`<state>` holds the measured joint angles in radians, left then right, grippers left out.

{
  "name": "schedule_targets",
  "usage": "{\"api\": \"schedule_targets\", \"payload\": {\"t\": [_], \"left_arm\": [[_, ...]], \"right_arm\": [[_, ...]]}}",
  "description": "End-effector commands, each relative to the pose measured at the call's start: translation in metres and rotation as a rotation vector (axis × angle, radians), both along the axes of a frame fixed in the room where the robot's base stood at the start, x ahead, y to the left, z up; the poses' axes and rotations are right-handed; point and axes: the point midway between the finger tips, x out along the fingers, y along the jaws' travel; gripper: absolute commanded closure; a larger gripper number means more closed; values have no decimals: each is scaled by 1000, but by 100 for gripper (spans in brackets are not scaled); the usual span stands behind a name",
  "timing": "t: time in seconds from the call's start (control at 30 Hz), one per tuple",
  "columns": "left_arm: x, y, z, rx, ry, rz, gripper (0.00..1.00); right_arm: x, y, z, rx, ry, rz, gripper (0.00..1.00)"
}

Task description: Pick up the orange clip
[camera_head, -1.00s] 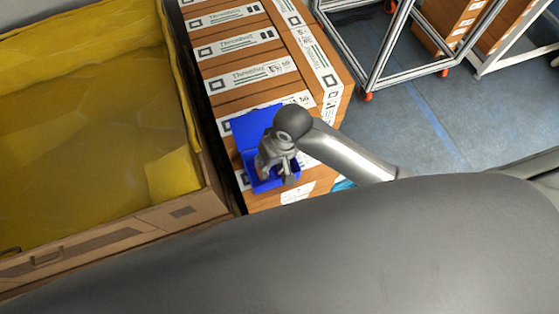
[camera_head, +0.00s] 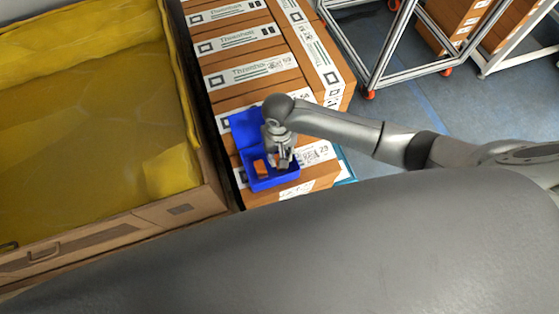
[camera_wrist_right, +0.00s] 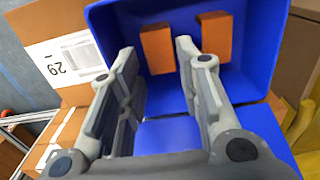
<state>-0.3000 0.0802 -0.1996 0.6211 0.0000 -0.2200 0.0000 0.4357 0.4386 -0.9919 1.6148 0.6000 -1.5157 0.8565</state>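An open blue box (camera_head: 243,142) stands on the stacked cartons in the head view. An orange clip (camera_head: 260,167) lies in it, and more orange shows partly behind my right gripper (camera_head: 283,158). In the right wrist view, two orange clips lie apart in the blue box (camera_wrist_right: 262,40): a left clip (camera_wrist_right: 158,50) and a right clip (camera_wrist_right: 215,36). My right gripper (camera_wrist_right: 157,54) is open and empty over the box. The left clip appears between its fingertips; the right clip is beyond the right finger. I cannot tell the height gap. My left gripper is out of view.
Labelled brown cartons (camera_head: 248,72) surround the box. A large bin with yellow lining (camera_head: 90,110) stands close on the left. A metal-framed cart (camera_head: 345,50) stands on the floor at the upper right.

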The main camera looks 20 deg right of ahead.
Motion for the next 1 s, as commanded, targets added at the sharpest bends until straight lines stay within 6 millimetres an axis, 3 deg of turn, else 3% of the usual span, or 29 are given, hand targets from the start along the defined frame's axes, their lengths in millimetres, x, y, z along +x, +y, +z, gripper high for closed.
{"api": "schedule_targets", "payload": {"t": [0.3,0.57,0.7,1.0], "left_arm": [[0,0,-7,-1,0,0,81],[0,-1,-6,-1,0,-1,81],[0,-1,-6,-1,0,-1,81],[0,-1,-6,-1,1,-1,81]], "right_arm": [[2,0,-42,-1,0,1,68],[2,0,-44,0,-1,2,68],[2,0,-43,0,-1,2,86],[2,0,-43,0,-1,1,86]]}}
